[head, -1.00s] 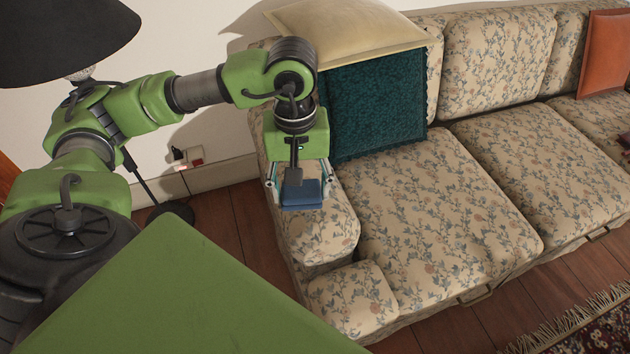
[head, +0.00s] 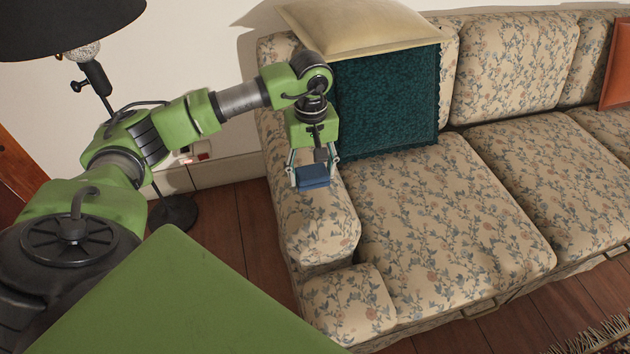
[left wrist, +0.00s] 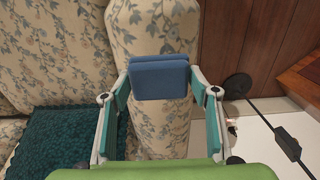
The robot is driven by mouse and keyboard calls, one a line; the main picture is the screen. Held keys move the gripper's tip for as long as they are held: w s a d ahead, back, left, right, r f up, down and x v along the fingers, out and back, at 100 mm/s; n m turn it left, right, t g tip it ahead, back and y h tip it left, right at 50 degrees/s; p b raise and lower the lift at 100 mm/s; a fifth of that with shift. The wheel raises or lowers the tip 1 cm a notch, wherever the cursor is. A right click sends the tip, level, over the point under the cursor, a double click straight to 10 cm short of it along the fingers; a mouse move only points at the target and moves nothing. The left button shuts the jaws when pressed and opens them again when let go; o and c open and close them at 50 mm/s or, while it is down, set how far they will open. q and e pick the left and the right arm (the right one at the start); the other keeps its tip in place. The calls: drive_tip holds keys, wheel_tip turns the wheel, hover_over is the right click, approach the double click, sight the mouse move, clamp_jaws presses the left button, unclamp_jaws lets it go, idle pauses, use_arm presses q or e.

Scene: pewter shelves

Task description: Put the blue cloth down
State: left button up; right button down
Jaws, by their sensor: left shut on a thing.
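The blue cloth (head: 314,177) is a small folded block. It also shows in the left wrist view (left wrist: 159,78), between the two fingers. My left gripper (head: 314,172) is shut on it, with a finger on each side. The gripper and cloth are over the left armrest (head: 310,222) of the floral sofa (head: 440,205). I cannot tell whether the cloth touches the armrest. In the left wrist view the armrest (left wrist: 160,125) lies behind the cloth. My right gripper is not in view.
A black lamp (head: 60,35) stands at the left. An orange cushion (head: 617,75) is at the far right.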

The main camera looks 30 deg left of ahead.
sight(315, 166)
use_arm(q)
drive_tip(key=f, duration=0.1)
drive_tip(key=w, duration=0.1)
drive_tip(key=w+f, duration=0.1)
drive_tip(key=shift+a+f, duration=0.25)
drive_tip(key=shift+f, duration=0.1)
wheel_tip(315, 166, down, 3)
drive_tip(key=shift+r+b, duration=0.2)
drive_tip(key=shift+b, duration=0.1)
drive_tip(key=shift+w+f, duration=0.1)
drive_tip(key=shift+f, duration=0.15)
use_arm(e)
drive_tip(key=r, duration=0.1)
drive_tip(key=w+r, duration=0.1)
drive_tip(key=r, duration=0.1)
use_arm(q)
drive_tip(key=shift+f, duration=0.1)
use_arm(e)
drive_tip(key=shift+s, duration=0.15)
use_arm(q)
drive_tip(key=o, duration=0.7)
drive_tip(key=shift+o, duration=1.4)
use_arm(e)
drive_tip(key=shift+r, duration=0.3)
